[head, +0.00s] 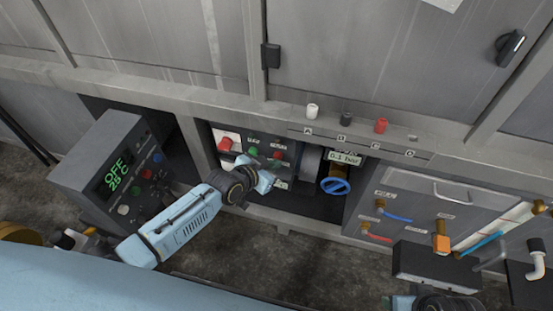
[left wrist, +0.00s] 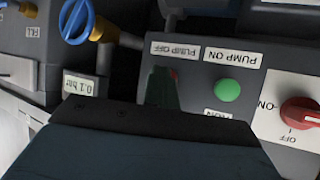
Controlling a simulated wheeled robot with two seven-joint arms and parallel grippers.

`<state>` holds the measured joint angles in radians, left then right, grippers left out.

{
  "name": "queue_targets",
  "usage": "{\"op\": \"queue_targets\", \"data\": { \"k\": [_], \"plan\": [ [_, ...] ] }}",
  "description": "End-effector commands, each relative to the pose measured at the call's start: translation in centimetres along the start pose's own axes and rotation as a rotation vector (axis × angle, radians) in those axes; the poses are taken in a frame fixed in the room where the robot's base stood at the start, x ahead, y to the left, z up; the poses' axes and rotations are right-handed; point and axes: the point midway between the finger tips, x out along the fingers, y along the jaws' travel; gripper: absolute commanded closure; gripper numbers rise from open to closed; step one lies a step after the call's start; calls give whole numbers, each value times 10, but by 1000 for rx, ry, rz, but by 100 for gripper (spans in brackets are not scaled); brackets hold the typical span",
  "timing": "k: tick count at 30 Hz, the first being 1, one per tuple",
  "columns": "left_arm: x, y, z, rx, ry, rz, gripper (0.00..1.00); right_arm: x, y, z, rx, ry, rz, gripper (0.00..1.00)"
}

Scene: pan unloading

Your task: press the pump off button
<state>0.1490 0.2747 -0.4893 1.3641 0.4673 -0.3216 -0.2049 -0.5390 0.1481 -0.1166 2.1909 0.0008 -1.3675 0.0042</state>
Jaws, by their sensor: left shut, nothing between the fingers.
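The pump panel (head: 293,148) is a dark box in the middle bay, with a green button (head: 253,152) and a red button (head: 277,154). In the left wrist view the panel is upside down. It shows the PUMP OFF label (left wrist: 174,50), the PUMP ON label (left wrist: 232,57) and the green button (left wrist: 227,90). A sliver of red (left wrist: 174,74) shows below the PUMP OFF label, mostly hidden by a dark finger. My left gripper (head: 272,173) is shut and empty, close in front of the red button. I cannot tell whether it touches. My right gripper (head: 403,302) is cut off at the bottom edge.
A red rotary switch (head: 225,145) is left of the buttons, and it also shows in the left wrist view (left wrist: 301,112). A blue valve wheel (head: 335,186) and a 0.1 bar display (head: 345,158) are to the right. A control box (head: 85,165) reading OFF 25 C stands left.

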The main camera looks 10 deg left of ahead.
Motion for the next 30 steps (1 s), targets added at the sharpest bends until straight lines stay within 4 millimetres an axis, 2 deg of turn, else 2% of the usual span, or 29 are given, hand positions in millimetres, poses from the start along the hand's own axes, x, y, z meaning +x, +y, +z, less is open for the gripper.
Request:
{"op": "queue_targets", "data": {
  "k": [15, 26, 30],
  "plan": [
    [-15, 7, 5, 1, 1, -1, 100, -15, 1, -4, 0, 0, 0, 36],
    [-16, 8, 8, 0, 1, 0, 100, -15, 1, -4, 0, 0, 0, 36],
    [-26, 13, 11, 0, -2, 0, 100, -24, 2, -7, 0, 0, 0, 36]
  ]
}}
